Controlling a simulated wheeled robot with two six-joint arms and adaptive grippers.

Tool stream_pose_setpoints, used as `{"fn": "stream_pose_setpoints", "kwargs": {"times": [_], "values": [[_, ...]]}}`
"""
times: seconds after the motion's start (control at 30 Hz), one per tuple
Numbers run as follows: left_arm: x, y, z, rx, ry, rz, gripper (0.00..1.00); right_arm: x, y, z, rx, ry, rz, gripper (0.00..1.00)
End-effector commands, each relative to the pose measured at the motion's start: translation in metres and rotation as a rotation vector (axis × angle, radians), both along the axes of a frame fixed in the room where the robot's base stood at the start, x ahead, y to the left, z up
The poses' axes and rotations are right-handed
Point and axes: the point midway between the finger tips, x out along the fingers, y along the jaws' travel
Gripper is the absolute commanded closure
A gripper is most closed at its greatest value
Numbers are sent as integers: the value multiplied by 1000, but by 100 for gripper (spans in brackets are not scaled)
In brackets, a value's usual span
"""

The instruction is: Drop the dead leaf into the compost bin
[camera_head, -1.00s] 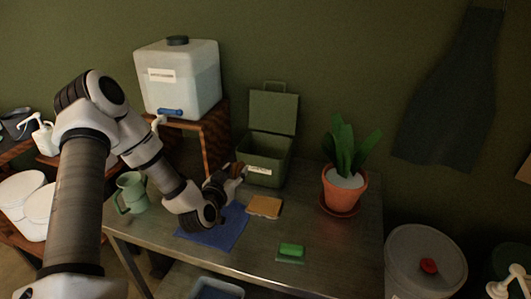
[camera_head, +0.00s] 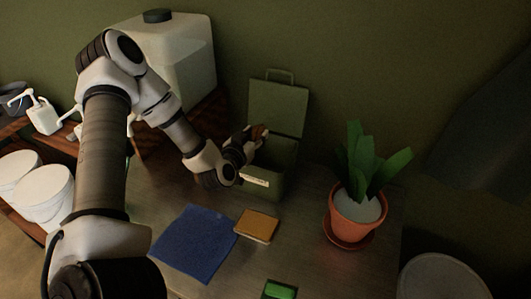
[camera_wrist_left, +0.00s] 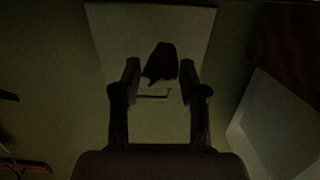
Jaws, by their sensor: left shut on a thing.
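The compost bin (camera_head: 285,160) is a green box with a pale label. It stands at the back of the table with its lid (camera_head: 278,108) upright and open. My left gripper (camera_head: 260,136) is at the bin's open top, toward its left side. It is shut on the dead leaf (camera_head: 262,130), a small reddish-brown piece at the fingertips. In the left wrist view the leaf (camera_wrist_left: 162,60) is a dark shape between the fingers, with a paler panel behind it. The inside of the bin is mostly hidden. My right gripper is not in view.
A potted plant (camera_head: 357,219) stands right of the bin. A large white water container (camera_head: 185,60) stands left. The table between sponge and plant is clear.

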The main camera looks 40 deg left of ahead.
Motion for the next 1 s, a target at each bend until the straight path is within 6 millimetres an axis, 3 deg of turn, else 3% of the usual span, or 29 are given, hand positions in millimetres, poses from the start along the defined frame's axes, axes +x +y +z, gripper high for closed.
{"fn": "stream_pose_setpoints", "kwargs": {"times": [0.03,0.3,0.63,0.7,0.73,1.0], "values": [[0,0,-13,0,0,0,66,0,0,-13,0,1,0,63],[0,0,-50,0,0,0,66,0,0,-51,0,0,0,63],[0,0,-51,0,0,0,66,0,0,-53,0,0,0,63],[0,0,-51,0,0,0,36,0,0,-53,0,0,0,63],[0,0,-51,0,0,0,28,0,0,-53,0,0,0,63],[0,0,-51,0,0,0,28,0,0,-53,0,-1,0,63]]}}
